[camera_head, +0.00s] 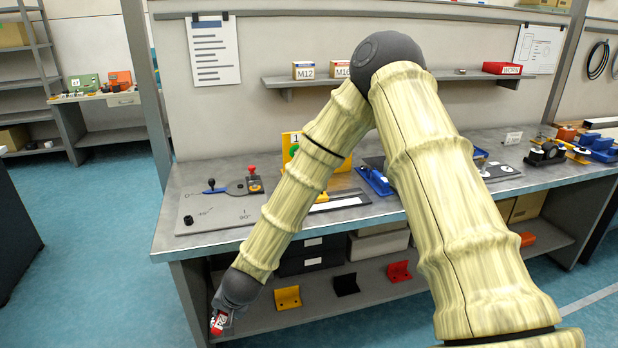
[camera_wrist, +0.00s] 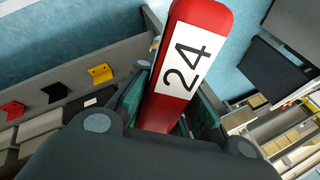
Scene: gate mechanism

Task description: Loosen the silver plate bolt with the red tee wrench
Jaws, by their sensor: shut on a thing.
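The red tee wrench (camera_wrist: 200,25) has a white label reading 24. It fills the upper middle of the wrist view, between the jaws of my gripper (camera_wrist: 168,108), which is shut on it. In the head view my gripper (camera_head: 223,317) hangs low at the bench's front left corner, below the bench top, with the red wrench (camera_head: 217,325) showing small at its end. A silver plate (camera_head: 228,212) lies on the left of the bench, with a blue handle, a red knob and a black knob on it. I cannot tell which part is the plate bolt.
The bench (camera_head: 185,245) has a lower shelf with a yellow bracket (camera_head: 288,297), a black bracket (camera_head: 346,284) and a red bracket (camera_head: 399,271). A yellow fixture (camera_head: 290,145) stands behind my forearm, partly hidden. The blue floor left of the bench is clear.

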